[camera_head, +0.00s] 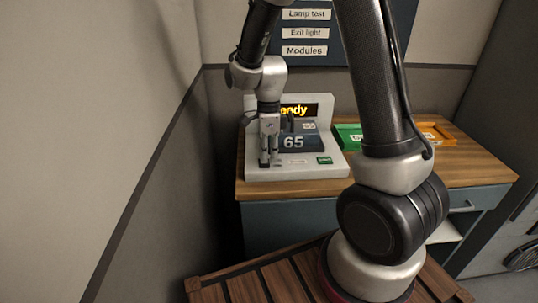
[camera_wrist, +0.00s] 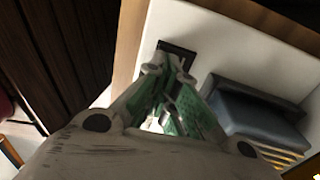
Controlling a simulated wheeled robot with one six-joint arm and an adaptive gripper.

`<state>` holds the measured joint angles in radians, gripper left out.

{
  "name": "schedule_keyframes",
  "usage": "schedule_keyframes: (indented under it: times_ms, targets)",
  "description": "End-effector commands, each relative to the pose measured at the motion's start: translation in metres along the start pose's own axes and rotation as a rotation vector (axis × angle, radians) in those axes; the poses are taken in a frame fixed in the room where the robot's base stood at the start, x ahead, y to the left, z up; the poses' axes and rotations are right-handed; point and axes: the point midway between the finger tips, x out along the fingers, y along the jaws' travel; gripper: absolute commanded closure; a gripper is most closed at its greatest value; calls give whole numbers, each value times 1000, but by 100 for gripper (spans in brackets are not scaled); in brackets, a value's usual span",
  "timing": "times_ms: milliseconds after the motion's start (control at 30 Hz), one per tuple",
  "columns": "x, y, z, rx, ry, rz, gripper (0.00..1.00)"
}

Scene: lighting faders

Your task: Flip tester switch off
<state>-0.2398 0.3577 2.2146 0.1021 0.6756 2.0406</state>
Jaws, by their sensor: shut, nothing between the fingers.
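The tester (camera_head: 256,174) is a pale console on the wooden-topped cabinet. It has a lit display (camera_head: 299,110) with amber letters ending in "eady", a dark block marked 65 (camera_head: 300,143) and a green button (camera_head: 324,160). My gripper (camera_head: 268,163) points down over the left front of the tester, its fingers shut and empty. In the wrist view, my gripper (camera_wrist: 168,66) has its tips at a small dark rectangular piece (camera_wrist: 178,47) on the pale panel, which looks like the switch. The fingers hide part of it, so its position and any contact cannot be told.
A green tray (camera_head: 348,137) and an orange tray (camera_head: 431,135) stand right of the tester on the cabinet (camera_head: 465,172). A wall sign (camera_head: 305,33) lists "Lamp test", "Exit light" and "Modules". The left wall is close to the tester. Some wooden top is bare at the right.

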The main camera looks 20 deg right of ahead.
Motion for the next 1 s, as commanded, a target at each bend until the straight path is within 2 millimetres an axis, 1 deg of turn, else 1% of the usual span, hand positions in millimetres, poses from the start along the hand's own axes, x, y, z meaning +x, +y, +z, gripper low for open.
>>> schedule_keyframes:
  times_ms: [300, 400, 667, 1000]
  targets:
    - [1, 0, 0, 0, 0, 0, 100]
    - [8, 2, 0, 0, 1, 2, 100]
    - [8, 2, 0, 0, 1, 2, 100]
    - [4, -11, 0, 0, 1, 0, 100]
